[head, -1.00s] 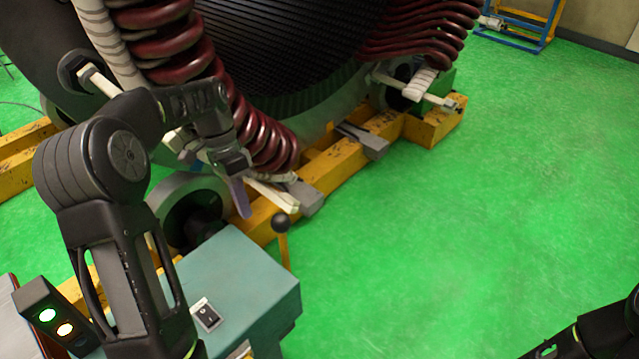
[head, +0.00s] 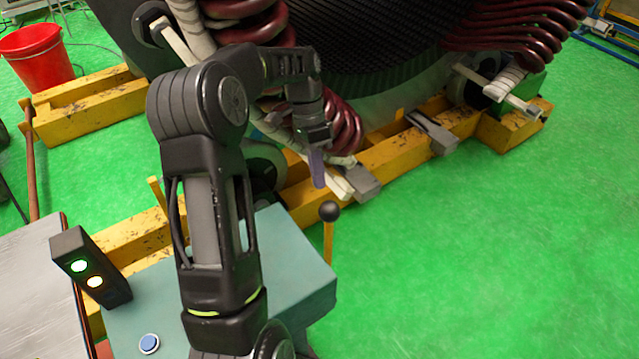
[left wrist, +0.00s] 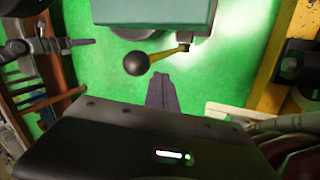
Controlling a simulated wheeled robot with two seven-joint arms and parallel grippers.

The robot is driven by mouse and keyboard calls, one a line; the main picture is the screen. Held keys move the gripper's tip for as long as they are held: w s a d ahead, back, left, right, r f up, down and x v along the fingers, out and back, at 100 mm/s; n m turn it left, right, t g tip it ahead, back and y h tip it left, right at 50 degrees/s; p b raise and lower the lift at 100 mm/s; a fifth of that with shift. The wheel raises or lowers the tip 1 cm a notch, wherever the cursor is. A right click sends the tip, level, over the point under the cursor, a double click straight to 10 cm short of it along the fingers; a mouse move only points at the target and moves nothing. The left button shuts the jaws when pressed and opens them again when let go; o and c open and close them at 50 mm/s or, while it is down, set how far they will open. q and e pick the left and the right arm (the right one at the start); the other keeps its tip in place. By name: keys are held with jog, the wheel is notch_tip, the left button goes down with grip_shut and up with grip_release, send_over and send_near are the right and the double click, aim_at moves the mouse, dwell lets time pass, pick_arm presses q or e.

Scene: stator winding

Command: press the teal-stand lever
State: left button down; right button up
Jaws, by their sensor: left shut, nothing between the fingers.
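The teal stand (head: 290,255) is at the lower middle of the head view, partly hidden by my left arm. Its lever is a yellow rod with a black ball knob (head: 329,211) at the right side of the stand, standing upright. In the left wrist view the knob (left wrist: 137,63) shows just beyond the fingers, a little to their left, and the teal stand (left wrist: 150,12) is at the top. My left gripper (head: 318,168) is shut and empty, pointing down above and slightly left of the knob, apart from it.
The large stator with dark red coils (head: 345,122) rests on a yellow beam frame (head: 385,155) behind the gripper. A button box (head: 90,268) with green and amber lights stands on the left. A red bucket (head: 38,55) is far left. Green floor at right is clear.

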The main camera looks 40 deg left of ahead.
aim_at(324, 210)
pick_arm(q)
jog(key=x, duration=0.8)
jog(key=shift+d+f, duration=0.1)
jog(key=shift+f, duration=0.3)
pick_arm(e)
jog(key=shift+w+f, duration=0.1)
jog(key=shift+f, duration=0.45)
